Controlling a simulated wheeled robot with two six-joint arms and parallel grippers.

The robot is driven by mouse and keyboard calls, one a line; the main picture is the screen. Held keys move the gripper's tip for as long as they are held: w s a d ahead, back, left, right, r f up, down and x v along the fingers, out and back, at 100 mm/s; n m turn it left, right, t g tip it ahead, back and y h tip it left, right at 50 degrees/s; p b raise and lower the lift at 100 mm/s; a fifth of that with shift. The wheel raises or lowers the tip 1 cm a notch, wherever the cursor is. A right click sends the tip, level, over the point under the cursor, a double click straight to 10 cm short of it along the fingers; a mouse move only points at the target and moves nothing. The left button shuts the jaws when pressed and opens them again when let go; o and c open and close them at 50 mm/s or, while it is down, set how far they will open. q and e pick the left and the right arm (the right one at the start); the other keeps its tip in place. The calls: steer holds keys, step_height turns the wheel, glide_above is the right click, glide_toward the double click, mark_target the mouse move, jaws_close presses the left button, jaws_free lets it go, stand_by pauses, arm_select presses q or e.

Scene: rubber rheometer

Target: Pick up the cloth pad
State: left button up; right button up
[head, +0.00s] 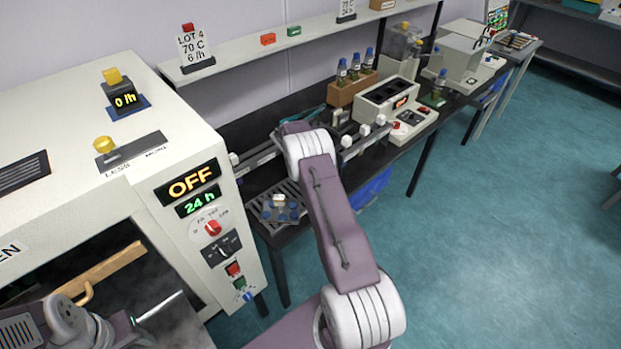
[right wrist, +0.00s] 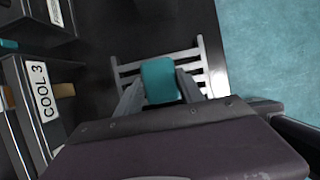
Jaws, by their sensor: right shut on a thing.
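The teal cloth pad (right wrist: 158,78) is in the right wrist view, between the two grey fingers of my right gripper (right wrist: 159,92). The gripper is shut on it, one finger at each side. A pale slatted rack lies behind the pad in that view; I cannot tell how far the pad is above it. In the head view my right arm reaches to the bench and hides its gripper. Part of my left arm shows at the lower left of the head view, in front of the oven; its fingertips cannot be made out.
A large white oven (head: 90,110) with an OFF display fills the left. A box labelled COOL 3 (right wrist: 42,95) is left of the pad. A wooden block with blue-capped bottles (head: 345,92) and a white instrument (head: 395,105) stand further along the bench. A shelf (head: 290,42) runs above.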

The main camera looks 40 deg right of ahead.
step_height(320, 180, up, 3)
steer(key=shift+w+r, duration=0.1)
steer(key=shift+r, duration=0.1)
steer(key=s+d+r, duration=0.1)
steer(key=s+r, duration=0.2)
steer(key=s, duration=0.2)
steer(key=s+d+r+b, duration=0.1)
steer(key=s+d+r, duration=0.1)
steer(key=s+r, duration=0.2)
steer(key=shift+s+d, duration=0.3)
steer(key=shift+s, duration=0.85)
